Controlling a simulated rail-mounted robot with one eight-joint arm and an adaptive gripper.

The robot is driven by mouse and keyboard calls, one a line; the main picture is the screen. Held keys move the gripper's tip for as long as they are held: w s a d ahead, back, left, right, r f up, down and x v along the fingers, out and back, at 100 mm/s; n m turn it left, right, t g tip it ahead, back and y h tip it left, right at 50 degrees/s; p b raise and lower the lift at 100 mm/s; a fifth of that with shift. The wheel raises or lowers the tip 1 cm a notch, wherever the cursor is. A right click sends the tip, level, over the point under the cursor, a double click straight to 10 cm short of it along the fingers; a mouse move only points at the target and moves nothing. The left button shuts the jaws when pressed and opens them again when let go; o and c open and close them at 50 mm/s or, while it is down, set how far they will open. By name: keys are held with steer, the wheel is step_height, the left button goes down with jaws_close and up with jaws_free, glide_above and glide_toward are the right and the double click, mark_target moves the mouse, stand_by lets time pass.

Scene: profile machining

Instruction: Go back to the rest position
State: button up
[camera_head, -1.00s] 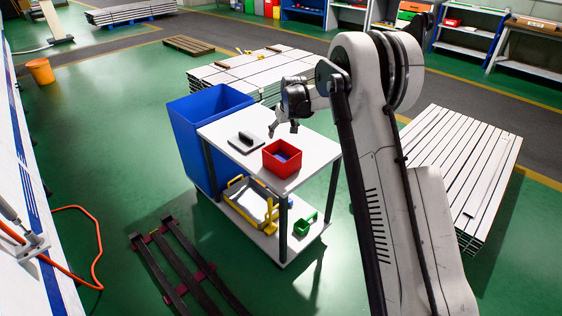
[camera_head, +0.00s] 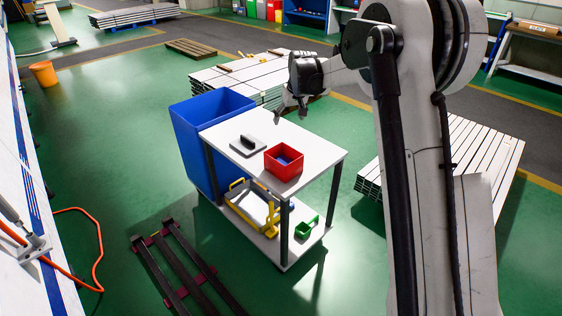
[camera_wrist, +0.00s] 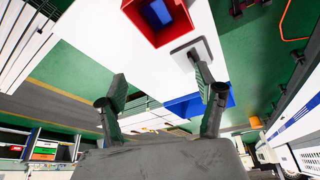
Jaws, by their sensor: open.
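A grey plate with a dark handle (camera_head: 248,146) lies on the cart top to the left of the red bin.
A large blue bin (camera_head: 190,133) stands at the cart's left side. The lower shelf holds a yellow-handled tray (camera_head: 250,205) and a small green bin (camera_head: 306,227). Stacks of profiles lie behind (camera_head: 240,75) and to the right (camera_head: 455,165). Dark rails (camera_head: 183,265) lie on the open green floor.

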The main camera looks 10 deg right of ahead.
steer(key=s+r+m+t, duration=0.1)
steer(key=s+r, duration=0.7)
steer(key=s, duration=0.5)
steer(key=s+r, duration=0.7)
steer(key=s, duration=0.5)
steer(key=s+f, duration=0.3)
steer(key=s, duration=1)
steer(key=s+f+m+t, duration=0.1)
steer(key=s+f, duration=0.2)
steer(key=s, duration=1)
steer(key=shift+a+t+h, duration=0.3)
steer(key=shift+a+h, duration=0.1)
